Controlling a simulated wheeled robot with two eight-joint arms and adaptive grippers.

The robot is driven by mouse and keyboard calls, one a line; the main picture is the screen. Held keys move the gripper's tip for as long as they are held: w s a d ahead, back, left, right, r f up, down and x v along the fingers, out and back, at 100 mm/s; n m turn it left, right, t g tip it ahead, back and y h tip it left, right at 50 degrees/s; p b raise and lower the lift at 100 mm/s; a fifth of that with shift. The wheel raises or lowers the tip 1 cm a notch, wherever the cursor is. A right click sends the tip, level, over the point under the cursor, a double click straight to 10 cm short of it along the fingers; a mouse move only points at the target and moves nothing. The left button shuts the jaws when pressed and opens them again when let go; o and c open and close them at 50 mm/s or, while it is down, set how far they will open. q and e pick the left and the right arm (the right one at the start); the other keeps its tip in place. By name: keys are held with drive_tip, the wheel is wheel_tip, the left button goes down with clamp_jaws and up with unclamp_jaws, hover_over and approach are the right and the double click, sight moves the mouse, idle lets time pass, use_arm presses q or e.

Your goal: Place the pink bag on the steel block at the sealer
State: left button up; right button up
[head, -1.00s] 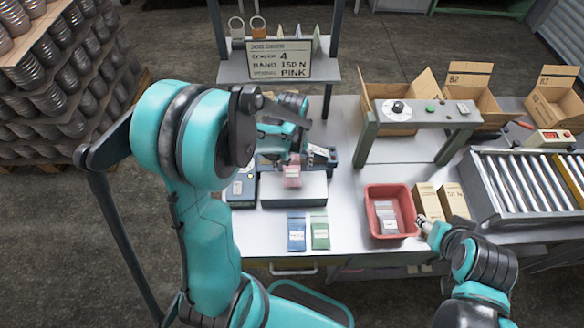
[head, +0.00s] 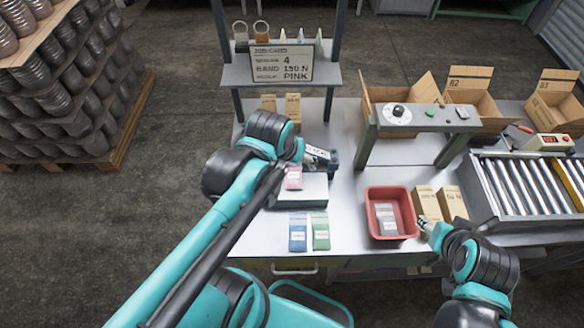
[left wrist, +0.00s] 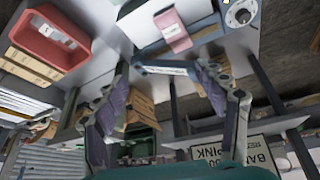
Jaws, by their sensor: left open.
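The pink bag (head: 294,179) rests on the steel block (head: 313,186), toward its rear edge, below the sealer (head: 323,157). In the left wrist view the pink bag (left wrist: 172,32) lies over the edge of the pale block (left wrist: 150,22). My left gripper (left wrist: 165,78) is open, its fingers spread with nothing between them, and apart from the bag. In the head view its fingers are hidden by my own arm, which also covers the block's left side. My right gripper (head: 424,223) is beside the red tray; its fingers are too small to judge.
The red tray (head: 409,198) holds grey bags; it also shows in the left wrist view (left wrist: 38,55). A blue bag (head: 298,231) and a green bag (head: 320,231) lie in front of the block. A gantry with a dial (head: 420,117) stands right of the sealer. Tan cartons (head: 452,203) stand beside the tray.

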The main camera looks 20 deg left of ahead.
use_arm(q)
drive_tip(key=s+t, duration=0.1)
drive_tip(key=s+d+m+t, duration=0.1)
drive_tip(key=s, duration=0.1)
drive_tip(key=shift+r+m, duration=0.2)
drive_tip(key=shift+m, duration=0.1)
drive_tip(key=shift+w, duration=0.1)
wheel_tip(320, 180, down, 16)
drive_tip(key=b, duration=1.5)
drive_tip(key=shift+b, duration=0.4)
